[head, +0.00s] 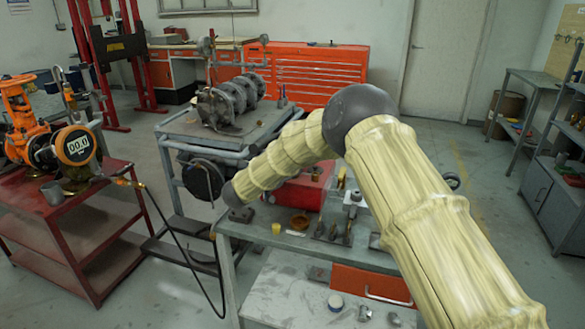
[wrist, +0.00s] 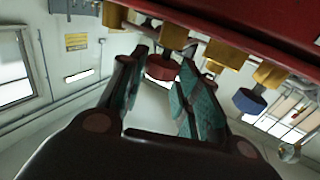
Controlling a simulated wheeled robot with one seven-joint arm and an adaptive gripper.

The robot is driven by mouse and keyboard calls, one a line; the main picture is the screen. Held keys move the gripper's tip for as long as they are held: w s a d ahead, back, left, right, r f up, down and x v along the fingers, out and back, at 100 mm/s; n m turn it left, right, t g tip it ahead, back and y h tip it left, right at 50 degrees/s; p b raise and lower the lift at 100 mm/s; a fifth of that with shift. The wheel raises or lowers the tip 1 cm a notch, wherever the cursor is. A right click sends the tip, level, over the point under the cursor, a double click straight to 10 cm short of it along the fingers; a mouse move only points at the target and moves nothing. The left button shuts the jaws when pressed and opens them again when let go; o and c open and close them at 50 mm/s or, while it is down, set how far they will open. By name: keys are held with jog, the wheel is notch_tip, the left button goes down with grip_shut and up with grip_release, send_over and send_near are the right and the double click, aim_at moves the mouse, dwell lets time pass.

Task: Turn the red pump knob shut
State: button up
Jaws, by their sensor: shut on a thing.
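The red pump knob (wrist: 160,69) shows in the wrist view, below a brass fitting on the underside of a dark red body (wrist: 250,25). My gripper (wrist: 163,62) has one finger on each side of this knob and is shut on it. The teal pads of the right finger hide part of its surroundings. In the head view my arm crosses the bench and hides the gripper and the knob. A red box (head: 305,192) on the bench shows partly behind my arm.
A blue knob (wrist: 249,101) hangs from a brass fitting right of my gripper, with other brass fittings alongside. The grey bench (head: 345,256) carries small tools and a yellow cup (head: 276,229). A red cart (head: 78,215) with a gauge stands at left.

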jog(key=m+g+h, duration=0.1)
jog(key=m+g+h+b, duration=0.1)
jog(key=m+g+h, duration=0.1)
jog(key=shift+w+a+g, duration=0.2)
jog(key=shift+w+g, duration=0.1)
jog(key=shift+m+g+h+b, duration=0.3)
jog(key=shift+m+g+b, duration=0.15)
jog(key=shift+g, duration=0.15)
jog(key=shift+w+r+g, duration=0.1)
jog(key=shift+g, duration=0.2)
jog(key=o, duration=1)
jog(key=v, duration=1.2)
jog(key=shift+f, duration=0.25)
